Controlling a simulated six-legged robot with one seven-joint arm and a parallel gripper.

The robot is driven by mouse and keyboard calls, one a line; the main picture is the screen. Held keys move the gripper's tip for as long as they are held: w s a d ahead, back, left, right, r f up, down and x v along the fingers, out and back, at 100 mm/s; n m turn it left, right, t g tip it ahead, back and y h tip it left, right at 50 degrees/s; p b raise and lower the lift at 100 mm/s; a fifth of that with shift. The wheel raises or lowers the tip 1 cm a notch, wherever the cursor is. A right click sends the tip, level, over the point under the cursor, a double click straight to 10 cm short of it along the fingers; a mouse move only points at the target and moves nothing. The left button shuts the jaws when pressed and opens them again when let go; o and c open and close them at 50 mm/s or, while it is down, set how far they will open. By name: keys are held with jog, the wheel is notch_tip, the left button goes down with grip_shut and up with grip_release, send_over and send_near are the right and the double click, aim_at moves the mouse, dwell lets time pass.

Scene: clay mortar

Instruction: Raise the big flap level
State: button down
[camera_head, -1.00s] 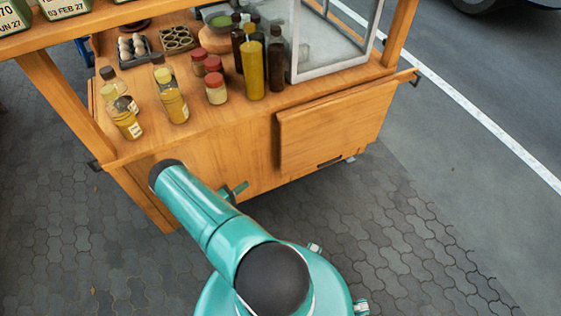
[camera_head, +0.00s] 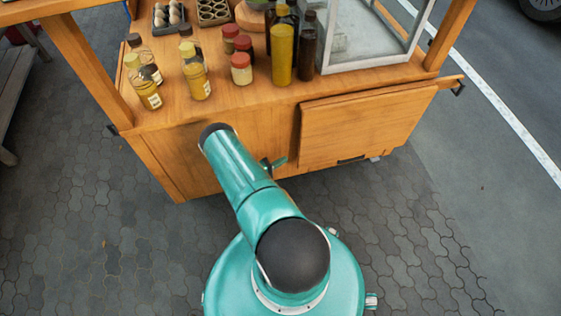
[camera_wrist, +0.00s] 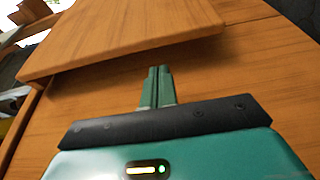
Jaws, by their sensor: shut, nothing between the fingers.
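The big flap (camera_head: 365,125) is a wooden panel hanging down against the front of the wooden cart in the head view. In the wrist view the flap (camera_wrist: 120,38) fills the upper part, with its edge standing out from the cart's front panel. My gripper (camera_head: 273,164) shows small and partly hidden behind my arm, left of the flap's lower left corner. In the wrist view my gripper (camera_wrist: 160,70) has its fingers together and empty, with the tips close to the flap's edge. I cannot tell whether they touch it.
The cart's counter (camera_head: 210,108) carries bottles, red-lidded jars (camera_head: 241,69), egg trays (camera_head: 168,16) and a glass case (camera_head: 375,35) above the flap. A dark bracket (camera_head: 458,89) sits at the counter's right end.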

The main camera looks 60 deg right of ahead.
jog(key=shift+x, duration=3.15)
jog(key=shift+a, duration=0.15)
